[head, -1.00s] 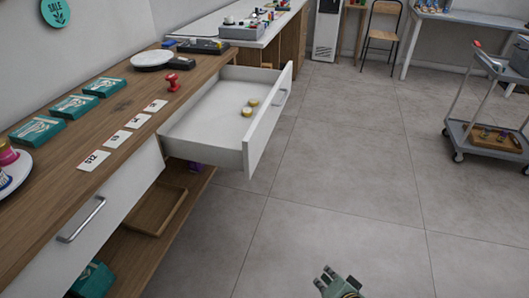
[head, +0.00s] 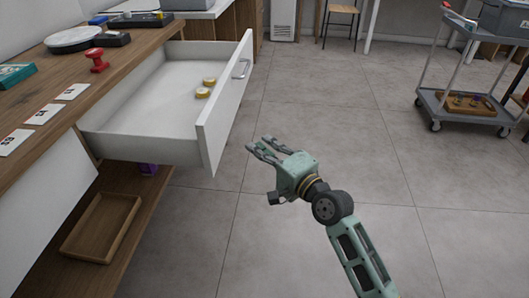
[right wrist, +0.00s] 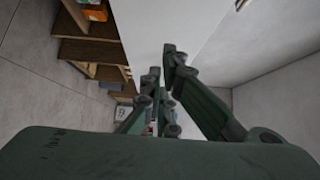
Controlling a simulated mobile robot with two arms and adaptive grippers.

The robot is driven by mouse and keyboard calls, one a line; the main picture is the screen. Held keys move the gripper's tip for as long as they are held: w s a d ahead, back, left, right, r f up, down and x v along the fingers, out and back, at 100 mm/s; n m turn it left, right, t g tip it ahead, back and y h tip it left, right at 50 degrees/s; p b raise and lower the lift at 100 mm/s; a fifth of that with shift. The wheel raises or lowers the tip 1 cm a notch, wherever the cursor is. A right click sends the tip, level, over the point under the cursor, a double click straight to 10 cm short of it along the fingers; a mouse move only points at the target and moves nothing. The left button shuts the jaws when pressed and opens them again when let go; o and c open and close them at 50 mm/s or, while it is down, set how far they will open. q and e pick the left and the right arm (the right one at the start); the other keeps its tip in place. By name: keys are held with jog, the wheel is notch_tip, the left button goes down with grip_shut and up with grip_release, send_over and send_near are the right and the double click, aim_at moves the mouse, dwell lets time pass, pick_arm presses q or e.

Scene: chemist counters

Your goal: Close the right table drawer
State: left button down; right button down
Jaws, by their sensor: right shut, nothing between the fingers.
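The right table drawer (head: 128,148) is white and pulled well out of the wooden counter. Its front panel (head: 212,130) faces right and carries a metal handle (head: 241,68). Two small yellow-rimmed round items (head: 206,87) lie inside the drawer. My green right gripper (head: 257,147) is in front of the drawer, to the right of its front panel and apart from it in the picture. It is shut and empty. In the right wrist view its fingers (right wrist: 160,65) point towards a pale panel. My left gripper is not in view.
The counter top (head: 115,62) holds a red stamp (head: 97,60), white number cards (head: 42,113) and a round white plate (head: 73,39). A wooden tray (head: 103,225) sits on the lower shelf. A grey cart (head: 470,107) stands at right. The floor between is clear.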

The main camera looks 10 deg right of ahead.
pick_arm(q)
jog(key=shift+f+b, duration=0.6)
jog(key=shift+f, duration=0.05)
pick_arm(e)
jog(key=w+a, duration=0.6)
jog(key=shift+w+a, duration=0.2)
